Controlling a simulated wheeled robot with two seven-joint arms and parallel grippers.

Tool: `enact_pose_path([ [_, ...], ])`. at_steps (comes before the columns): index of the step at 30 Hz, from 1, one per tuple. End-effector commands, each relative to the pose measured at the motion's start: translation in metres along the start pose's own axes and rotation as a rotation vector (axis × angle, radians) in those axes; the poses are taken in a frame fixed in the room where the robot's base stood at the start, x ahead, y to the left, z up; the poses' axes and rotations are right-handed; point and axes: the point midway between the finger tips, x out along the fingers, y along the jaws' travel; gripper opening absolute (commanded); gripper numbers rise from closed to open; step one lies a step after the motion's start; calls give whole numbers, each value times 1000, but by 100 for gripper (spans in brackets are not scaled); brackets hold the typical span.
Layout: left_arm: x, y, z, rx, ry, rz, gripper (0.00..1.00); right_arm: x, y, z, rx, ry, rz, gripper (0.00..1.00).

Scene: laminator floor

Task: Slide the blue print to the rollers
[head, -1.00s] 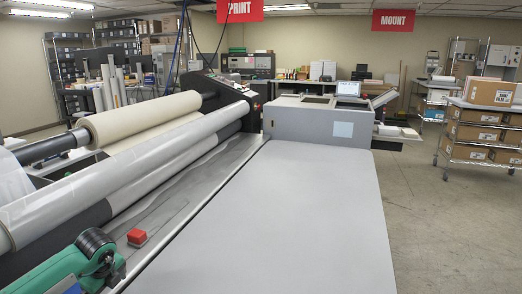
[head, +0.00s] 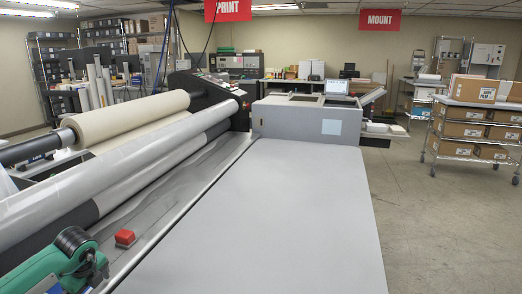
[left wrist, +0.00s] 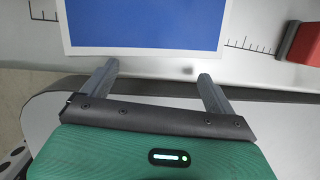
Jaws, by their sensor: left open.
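The blue print (left wrist: 146,22) shows at the top of the left wrist view, a blue sheet with a white border lying flat on a pale surface. In the head view my green left arm (head: 48,268) is at the lower left. The long grey rollers (head: 120,178) run diagonally along the left. My right gripper is not in view.
A red block (head: 125,238) sits on the strip before the rollers, and it also shows in the left wrist view (left wrist: 301,42). A wide bare grey table (head: 255,220) lies to the right. Floor is open at right.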

Motion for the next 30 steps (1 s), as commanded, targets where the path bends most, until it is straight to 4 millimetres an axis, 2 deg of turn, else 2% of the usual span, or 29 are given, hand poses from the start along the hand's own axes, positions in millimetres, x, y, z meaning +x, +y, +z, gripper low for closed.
enact_pose_path([
  [30, 4, 1, 12, 0, 1, 0, 91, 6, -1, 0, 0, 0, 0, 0],
])
